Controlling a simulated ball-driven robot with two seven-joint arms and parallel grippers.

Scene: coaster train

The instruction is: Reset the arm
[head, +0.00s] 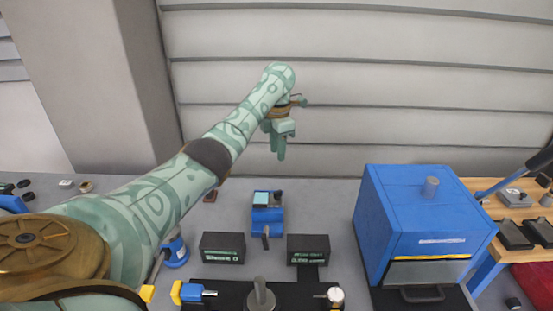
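My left arm reaches in from the lower left, green with a pale pattern. Its gripper (279,155) hangs in the air in front of the ribbed wall, fingers pointing down. The fingers overlap from this angle, so their gap is unclear. I see nothing held between them. The gripper is above and apart from the small blue device (266,214) on the grey surface. My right gripper is not in view.
A large blue box (415,215) with a grey knob stands at the right. Two dark labelled boxes (223,248) (308,249) stand behind a black fixture (232,297). A wooden-topped table (490,207) with dark trays is at far right. The air around the gripper is clear.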

